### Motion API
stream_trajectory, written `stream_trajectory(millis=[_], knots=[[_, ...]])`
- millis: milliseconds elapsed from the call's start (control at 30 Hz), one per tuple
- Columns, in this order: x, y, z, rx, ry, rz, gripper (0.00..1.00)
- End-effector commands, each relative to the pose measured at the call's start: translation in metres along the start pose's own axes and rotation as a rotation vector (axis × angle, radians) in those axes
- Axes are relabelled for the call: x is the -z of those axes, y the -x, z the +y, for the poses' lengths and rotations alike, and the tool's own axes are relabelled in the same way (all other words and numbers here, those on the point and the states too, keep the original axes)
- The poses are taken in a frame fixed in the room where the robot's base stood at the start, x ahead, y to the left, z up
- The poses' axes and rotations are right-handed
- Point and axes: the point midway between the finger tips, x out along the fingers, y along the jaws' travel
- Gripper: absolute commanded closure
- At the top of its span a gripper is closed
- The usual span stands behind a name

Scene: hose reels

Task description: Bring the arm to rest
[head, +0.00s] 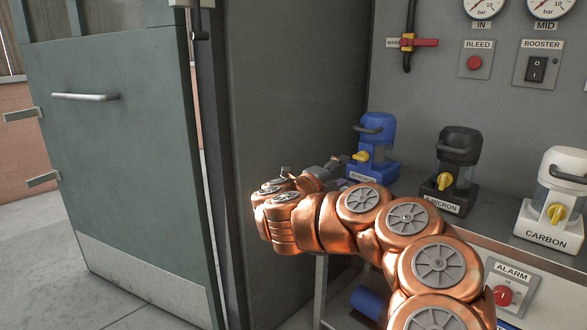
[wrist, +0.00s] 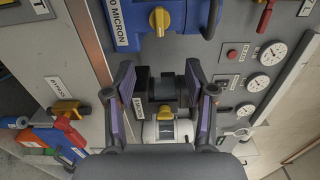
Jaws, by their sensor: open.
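My copper arm reaches in from the lower right of the head view and bends back. My gripper (head: 338,164) is small there, partly hidden by the arm, and appears close to the blue filter unit (head: 375,140). In the wrist view my gripper (wrist: 160,68) has its two fingers spread, with nothing held between them. The blue filter unit (wrist: 140,25) with its yellow knob lies beyond the fingertips. A black filter unit (wrist: 164,88) and a white filter unit (wrist: 152,131) show in the gap between the fingers.
The black unit (head: 459,160) and white carbon unit (head: 555,200) stand along the bench to the right. Gauges (head: 484,7) and switches are on the wall panel. A green door (head: 120,160) stands at left, with clear floor before it. A red alarm knob (head: 503,295) is below the bench.

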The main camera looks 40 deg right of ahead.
Motion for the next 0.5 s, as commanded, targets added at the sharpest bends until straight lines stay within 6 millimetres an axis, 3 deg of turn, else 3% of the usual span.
stream_trajectory(millis=[267, 367, 500], knots=[[-0.002, 0.001, -0.003, 0.001, 0.0, -0.008, 0.45], [-0.015, 0.007, -0.018, 0.012, 0.001, -0.063, 0.45], [-0.058, 0.033, -0.062, 0.048, 0.012, -0.241, 0.45]])
